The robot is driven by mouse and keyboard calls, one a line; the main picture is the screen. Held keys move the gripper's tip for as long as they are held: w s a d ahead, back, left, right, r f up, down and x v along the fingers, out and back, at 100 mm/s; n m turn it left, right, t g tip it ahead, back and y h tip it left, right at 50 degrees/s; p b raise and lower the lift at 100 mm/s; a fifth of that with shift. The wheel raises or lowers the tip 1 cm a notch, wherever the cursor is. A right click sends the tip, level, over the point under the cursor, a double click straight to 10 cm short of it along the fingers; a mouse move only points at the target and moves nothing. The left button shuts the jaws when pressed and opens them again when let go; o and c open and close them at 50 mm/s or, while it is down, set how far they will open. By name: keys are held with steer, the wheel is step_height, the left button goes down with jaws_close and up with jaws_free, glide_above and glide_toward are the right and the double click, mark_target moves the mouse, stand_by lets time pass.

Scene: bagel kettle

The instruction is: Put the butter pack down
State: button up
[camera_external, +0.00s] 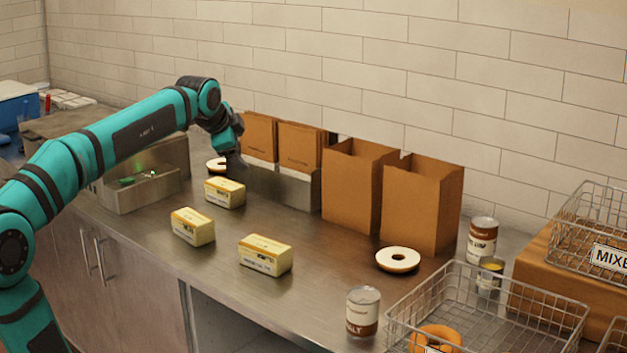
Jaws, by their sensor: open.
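Three yellow and white butter packs rest on the steel counter (330,275). The back butter pack (224,193) lies just below and in front of my gripper (237,162). A second butter pack (192,227) lies nearer the front edge on the left. A third butter pack (265,256) lies to its right. My gripper is open and points down. Its fingertips are small and dark here, and I cannot tell whether they touch the back pack. I see no butter pack held in it.
Brown paper bags (422,203) stand along the wall, some behind a steel holder (300,188). A steel bin (145,190) stands left.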

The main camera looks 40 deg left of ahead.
steer(key=s+d+f+n+t+h, duration=0.1)
steer(key=s+d+n+t, duration=0.3)
steer(key=s, duration=0.8)
steer(key=s+d+f+n+t+h, duration=0.1)
steer(key=s+d+f+n+t, duration=0.2)
steer(key=s+d, duration=0.6)
steer(key=s+n+t, duration=0.1)
steer(key=s+n, duration=0.1)
steer(key=s, duration=0.1)
steer(key=shift+d+t, duration=0.25)
steer(key=shift+t, duration=0.15)
steer(key=shift+o, duration=0.4)
steer(key=n+g+y, duration=0.4)
steer(key=n+g, duration=1.3)
glide_toward(193, 216)
steer(key=x, duration=0.7)
steer(key=shift+a+f, duration=0.15)
steer(key=shift+a, duration=0.05)
steer(key=shift+x, duration=2.6)
